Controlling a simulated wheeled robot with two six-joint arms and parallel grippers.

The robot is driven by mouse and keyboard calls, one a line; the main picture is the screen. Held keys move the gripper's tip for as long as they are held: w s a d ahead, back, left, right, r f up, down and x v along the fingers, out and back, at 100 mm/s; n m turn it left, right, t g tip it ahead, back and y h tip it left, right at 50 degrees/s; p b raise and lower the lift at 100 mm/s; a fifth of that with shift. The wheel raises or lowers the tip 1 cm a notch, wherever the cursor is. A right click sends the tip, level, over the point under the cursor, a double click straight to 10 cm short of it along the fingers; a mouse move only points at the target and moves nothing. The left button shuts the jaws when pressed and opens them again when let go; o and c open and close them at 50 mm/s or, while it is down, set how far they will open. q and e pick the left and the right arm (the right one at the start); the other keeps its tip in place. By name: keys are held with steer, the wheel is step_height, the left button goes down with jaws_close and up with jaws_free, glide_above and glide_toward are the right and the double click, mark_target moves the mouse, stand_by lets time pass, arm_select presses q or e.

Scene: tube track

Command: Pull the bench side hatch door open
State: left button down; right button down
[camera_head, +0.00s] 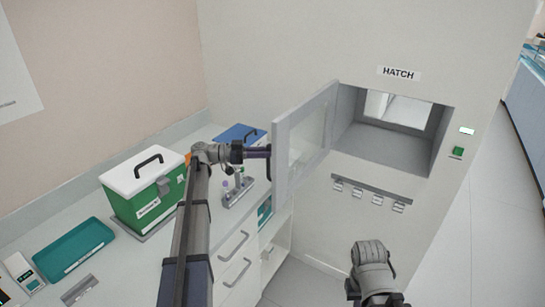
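The hatch door (306,136) is a pale framed panel with a window. It stands swung out from the left side of the hatch opening (385,145) in the wall, below the HATCH sign (398,73). The opening is uncovered and shows a grey chamber with a bright pane at its back. My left gripper (264,152) reaches the door's near left edge from the left. Its fingertips are partly hidden there, so I cannot tell whether they grip it. My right arm shows at the lower right, below the opening, but its fingers are not visible.
A green box with a white lid (147,190), a blue-lidded box (240,133), a tube rack (239,192) and a teal tray (74,248) stand on the bench at the left. Hooks (370,192) stick out below the opening. Floor at the right is clear.

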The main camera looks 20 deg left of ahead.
stand_by(0.3)
arm_select(q)
steer(key=c, duration=0.8)
jaws_free()
steer(key=shift+c, duration=0.2)
steer(key=v, duration=0.7)
steer(key=shift+a, duration=0.35)
steer(key=shift+s, duration=0.1)
